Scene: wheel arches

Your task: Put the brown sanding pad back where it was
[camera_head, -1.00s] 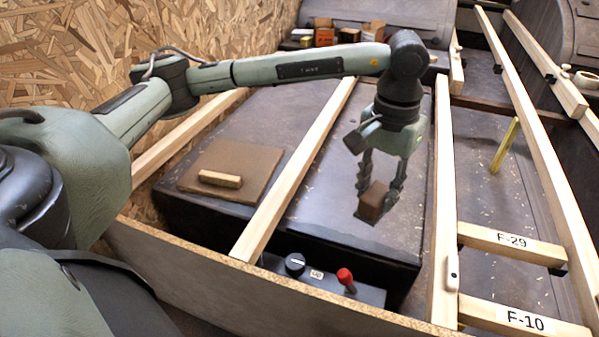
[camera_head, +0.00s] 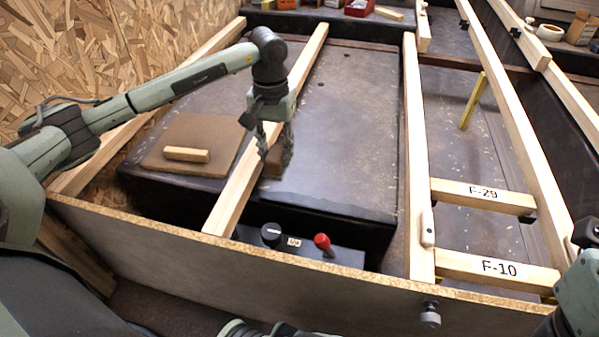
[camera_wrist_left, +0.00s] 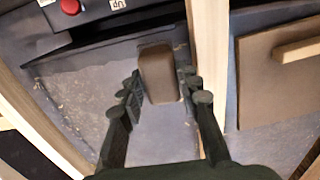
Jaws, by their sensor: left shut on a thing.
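The brown sanding pad (camera_head: 276,163) is a small brown block held between the fingers of my left gripper (camera_head: 274,150). It is beside the right edge of the middle wooden beam, over the dark flat panel (camera_head: 345,130). Whether it touches the panel I cannot tell. In the left wrist view the pad (camera_wrist_left: 160,72) sits between the two black fingers, near the beam. A flat brown square board (camera_head: 215,135) with a wooden bar (camera_head: 187,154) on it lies left of the beam. My right gripper does not show; only part of my right arm is at the right edge.
The middle wooden beam (camera_head: 240,185) and another beam (camera_head: 414,120) run along the dark panel. A front wall (camera_head: 200,262) stands before a control box with a red knob (camera_head: 322,241). Crosspieces labelled F-29 (camera_head: 482,195) and F-10 (camera_head: 495,270) are at right. The panel's middle is clear.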

